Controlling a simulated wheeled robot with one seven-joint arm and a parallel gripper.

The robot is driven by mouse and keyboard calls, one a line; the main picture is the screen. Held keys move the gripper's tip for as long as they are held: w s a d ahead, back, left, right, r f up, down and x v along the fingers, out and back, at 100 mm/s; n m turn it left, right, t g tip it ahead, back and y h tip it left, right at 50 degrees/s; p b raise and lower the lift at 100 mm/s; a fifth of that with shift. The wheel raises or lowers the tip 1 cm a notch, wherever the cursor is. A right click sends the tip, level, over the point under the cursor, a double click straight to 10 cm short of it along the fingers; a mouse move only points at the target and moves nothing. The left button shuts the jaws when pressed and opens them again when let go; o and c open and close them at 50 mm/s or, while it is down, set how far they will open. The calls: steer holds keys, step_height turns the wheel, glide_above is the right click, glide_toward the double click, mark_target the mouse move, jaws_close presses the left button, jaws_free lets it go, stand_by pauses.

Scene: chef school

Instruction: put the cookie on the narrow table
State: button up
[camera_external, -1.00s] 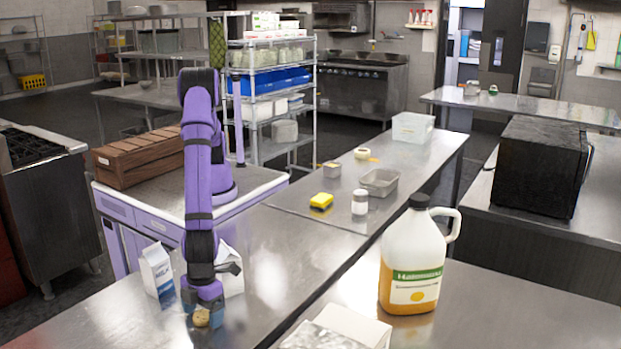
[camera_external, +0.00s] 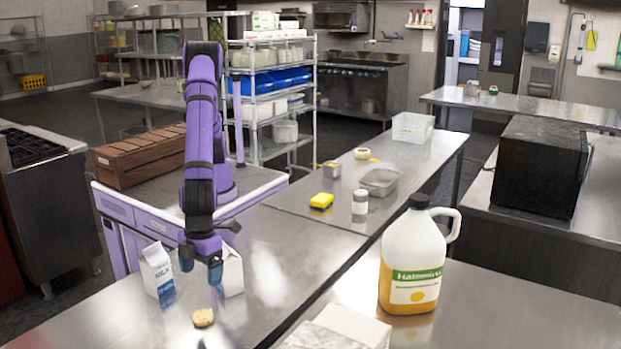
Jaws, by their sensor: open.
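The cookie (camera_external: 203,317) is small, round and golden brown. It lies on the long steel table (camera_external: 120,318) in the foreground, in front of two white cartons. My gripper (camera_external: 201,271) is open and empty, pointing down. It is above and a little behind the cookie, apart from it, with its blue fingertips in front of the cartons. I cannot tell for certain which of the steel tables is the narrow one.
A milk carton (camera_external: 158,273) and a second carton (camera_external: 232,272) stand close to my gripper on either side. A large juice jug (camera_external: 411,262) stands to the right. A yellow sponge (camera_external: 321,201), a jar (camera_external: 360,206) and a metal pan (camera_external: 379,182) are farther back.

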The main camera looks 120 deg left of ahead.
steer(key=s+a+r+n+t, duration=0.1)
steer(key=a+r+n, duration=0.3)
steer(key=a+r, duration=0.8)
steer(key=s+a+r+n+t, duration=0.2)
steer(key=a+r+n, duration=0.2)
steer(key=a+r, duration=0.8)
steer(key=s+a+r+n+t, duration=0.1)
steer(key=s+a+n, duration=0.1)
steer(key=s+a, duration=0.45)
steer(key=s+a+r+n, duration=0.2)
steer(key=s+a+n, duration=0.15)
steer(key=a, duration=0.55)
steer(key=s+a+n, duration=0.2)
steer(key=s+a, duration=0.2)
steer(key=s, duration=0.2)
steer(key=s+a+f+n+t+y, duration=0.1)
steer(key=s+a+n, duration=0.1)
steer(key=s+a, duration=0.2)
steer(key=s, duration=0.3)
steer(key=shift+f, duration=0.3)
